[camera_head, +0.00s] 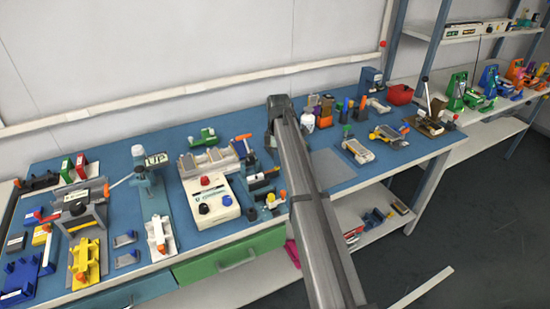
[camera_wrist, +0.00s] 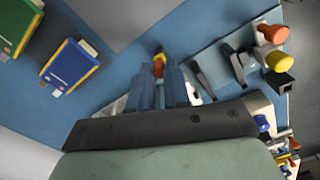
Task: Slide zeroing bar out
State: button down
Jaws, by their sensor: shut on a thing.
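My gripper (camera_wrist: 160,72) shows in the wrist view with its two blue-grey fingers close together. A small orange and yellow piece (camera_wrist: 158,64) shows at the fingertips; most of it is hidden, and I cannot tell whether it is the zeroing bar. To the right, a fixture (camera_wrist: 235,62) has dark upright plates, an orange knob (camera_wrist: 272,33) and a yellow knob (camera_wrist: 278,62). In the head view my arm crosses the middle of the bench and its fingertips are hidden. A dark and blue fixture (camera_head: 260,180) stands just left of the arm.
In the wrist view, a green box (camera_wrist: 12,28) and a blue box (camera_wrist: 70,66), both yellow-edged, lie at left. In the head view, a white control box (camera_head: 212,203) stands left of the fixture. A grey mat (camera_head: 332,166) right of my arm is clear.

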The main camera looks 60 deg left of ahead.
jog(key=c, duration=1.1)
grip_release()
jog(key=shift+w, duration=0.25)
jog(key=shift+r, duration=0.15)
notch_tip(320, 180, up, 14)
jog(key=shift+f, duration=0.25)
